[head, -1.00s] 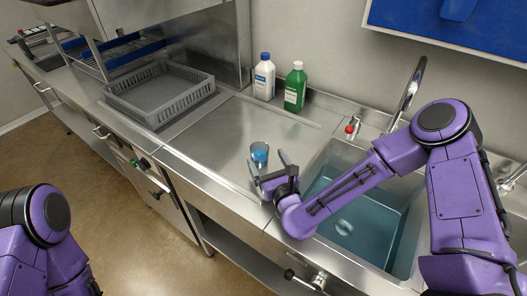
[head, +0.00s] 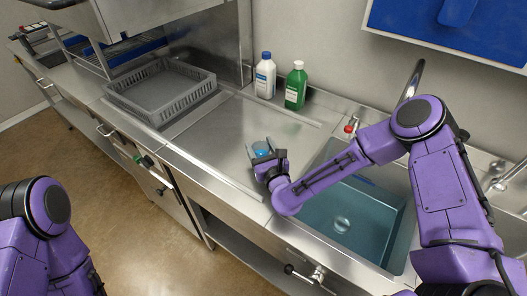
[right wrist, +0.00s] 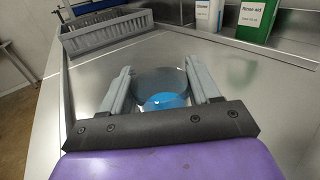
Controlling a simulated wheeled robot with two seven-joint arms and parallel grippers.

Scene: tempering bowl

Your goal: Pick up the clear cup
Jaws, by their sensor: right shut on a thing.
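The clear cup (head: 261,148) stands on the steel counter left of the sink, with something blue in its lower part. In the right wrist view the cup (right wrist: 160,88) sits between the two grey fingers. My right gripper (head: 263,152) is shut on the cup, with one finger on each side of it. The gripper's body hides part of the cup in the head view. My left arm shows at the lower left of the head view, but its gripper is out of the picture.
A sink (head: 360,215) with water in it lies to the right. A white bottle (head: 265,77) and a green bottle (head: 295,87) stand by the wall. A grey rack (head: 160,92) sits at the left. The counter around the cup is clear.

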